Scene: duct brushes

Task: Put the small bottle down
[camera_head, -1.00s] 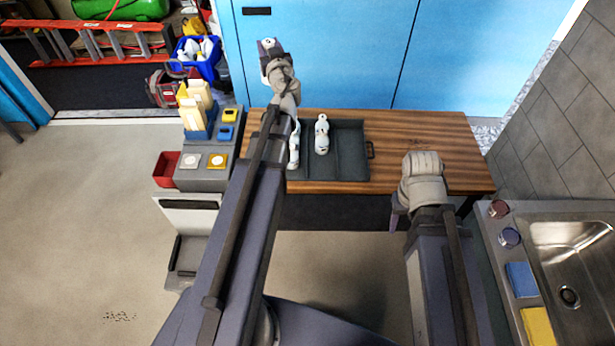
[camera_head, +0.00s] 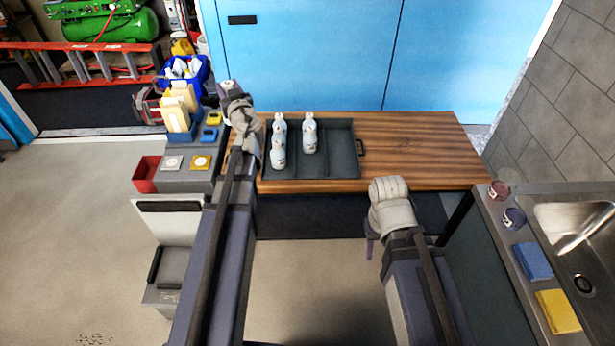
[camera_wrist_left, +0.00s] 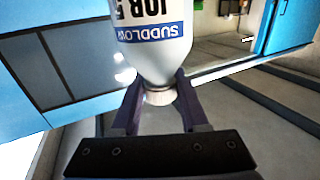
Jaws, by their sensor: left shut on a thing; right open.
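My left gripper (camera_head: 229,88) is raised over the left end of the wooden bench in the head view. In the left wrist view its fingers (camera_wrist_left: 160,100) are shut on the neck of a white bottle (camera_wrist_left: 155,52) with a blue label. The body of this bottle extends away from the fingers, and its far end is out of frame.
A dark divided tray (camera_head: 340,160) on the wooden bench (camera_head: 425,150) holds white bottles (camera_head: 309,136): two in its left compartment, one in the middle. Its right compartment is empty. The bench's right part is clear. A grey unit with a red bin (camera_head: 147,174) stands left; a sink (camera_head: 575,225) right.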

